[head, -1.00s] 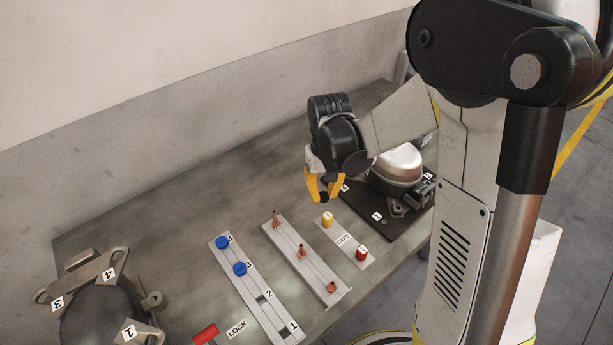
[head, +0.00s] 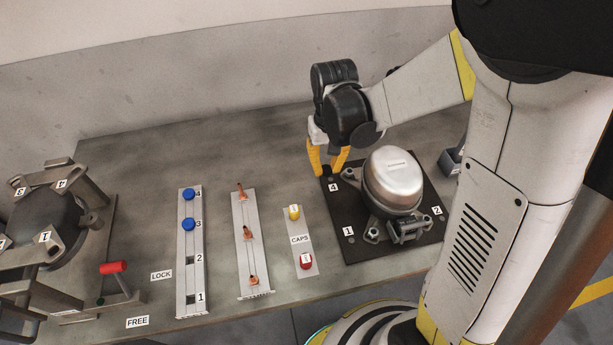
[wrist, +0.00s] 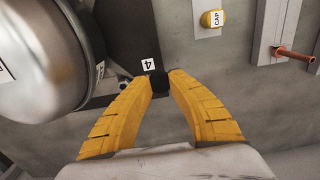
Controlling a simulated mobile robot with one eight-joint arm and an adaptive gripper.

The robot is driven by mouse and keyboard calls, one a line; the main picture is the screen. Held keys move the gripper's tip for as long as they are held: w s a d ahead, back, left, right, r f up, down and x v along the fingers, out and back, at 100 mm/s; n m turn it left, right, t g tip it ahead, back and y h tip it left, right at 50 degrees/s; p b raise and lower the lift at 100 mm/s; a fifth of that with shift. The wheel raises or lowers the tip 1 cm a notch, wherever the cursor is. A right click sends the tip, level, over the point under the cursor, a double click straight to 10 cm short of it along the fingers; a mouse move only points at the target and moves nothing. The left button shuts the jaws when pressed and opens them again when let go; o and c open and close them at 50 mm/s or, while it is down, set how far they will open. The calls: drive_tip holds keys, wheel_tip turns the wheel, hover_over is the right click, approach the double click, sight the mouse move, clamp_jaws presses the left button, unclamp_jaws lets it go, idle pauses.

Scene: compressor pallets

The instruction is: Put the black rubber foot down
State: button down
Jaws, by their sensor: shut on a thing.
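The black rubber foot (wrist: 158,83) shows as a small dark piece between my yellow fingertips in the wrist view. My gripper (wrist: 160,78) is shut on it, with the label 4 of the dark pallet plate just beyond. In the head view my gripper (head: 327,170) is at the far left corner of the dark pallet plate (head: 370,248), beside the silver compressor (head: 393,180). I cannot tell whether the foot touches the plate. The plate's corner under the fingers is partly hidden.
Left of the plate lie a caps strip with a yellow cap (head: 294,212) and a red cap (head: 306,261), a rail with copper pieces (head: 249,234), and a rail with blue knobs (head: 189,224). A clamp fixture with a red handle (head: 113,268) stands at far left.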

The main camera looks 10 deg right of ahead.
drive_tip(key=s+a+r, duration=0.5)
drive_tip(key=s+a, duration=0.5)
drive_tip(key=s, duration=0.1)
drive_tip(key=b, duration=0.5)
hover_over(305, 196)
wheel_tip(305, 196, down, 8)
drive_tip(key=shift+r, duration=0.25)
wheel_tip(305, 196, down, 4)
drive_tip(key=shift+f+b, duration=0.1)
drive_tip(key=shift+b, duration=0.85)
drive_tip(key=c, duration=1.3)
unclamp_jaws()
drive_tip(key=shift+c, duration=0.2)
